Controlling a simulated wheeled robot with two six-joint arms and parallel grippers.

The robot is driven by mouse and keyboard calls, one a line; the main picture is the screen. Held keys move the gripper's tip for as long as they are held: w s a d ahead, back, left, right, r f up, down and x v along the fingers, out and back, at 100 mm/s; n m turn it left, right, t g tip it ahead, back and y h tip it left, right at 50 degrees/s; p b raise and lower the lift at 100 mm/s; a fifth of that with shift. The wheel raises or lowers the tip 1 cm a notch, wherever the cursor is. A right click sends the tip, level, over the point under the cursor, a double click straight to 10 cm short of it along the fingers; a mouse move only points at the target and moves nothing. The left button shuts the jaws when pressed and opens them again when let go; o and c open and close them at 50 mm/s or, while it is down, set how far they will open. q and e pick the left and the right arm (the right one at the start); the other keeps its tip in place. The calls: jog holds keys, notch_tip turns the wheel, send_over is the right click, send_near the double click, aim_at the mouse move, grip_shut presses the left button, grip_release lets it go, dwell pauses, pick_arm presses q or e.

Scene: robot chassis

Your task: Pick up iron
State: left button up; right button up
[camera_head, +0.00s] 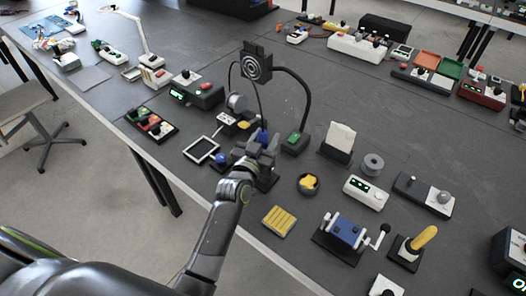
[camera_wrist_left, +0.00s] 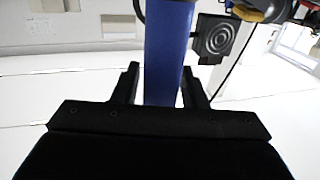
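The iron shows as a thick blue upright handle (camera_wrist_left: 167,45) in the left wrist view. In the head view its blue top (camera_head: 262,136) sticks up at my left gripper (camera_head: 262,145); its lower part is hidden by the gripper. In the left wrist view the gripper (camera_wrist_left: 163,88) has one finger on each side of the handle. A thin gap shows at the left finger, and the right finger looks close to or overlapping the handle. My right gripper is not seen.
A black plate with white rings (camera_head: 257,66) stands behind, near a curved black arm (camera_head: 304,92). A framed black pad (camera_head: 201,149), a blue knob (camera_head: 221,158) and a yellow-topped round piece (camera_head: 308,183) are close by.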

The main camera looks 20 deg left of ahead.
pick_arm(q)
jog(key=shift+w+f, duration=0.1)
jog(key=shift+w, duration=0.05)
jog(key=c, duration=0.5)
jog(key=shift+c, duration=0.8)
jog(key=shift+r, duration=0.25)
notch_tip(320, 180, up, 10)
jog(key=shift+f+p, duration=0.25)
jog(key=shift+p, duration=0.15)
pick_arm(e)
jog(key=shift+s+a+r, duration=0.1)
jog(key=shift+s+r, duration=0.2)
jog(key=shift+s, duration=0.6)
pick_arm(q)
jog(key=shift+w+r, duration=0.1)
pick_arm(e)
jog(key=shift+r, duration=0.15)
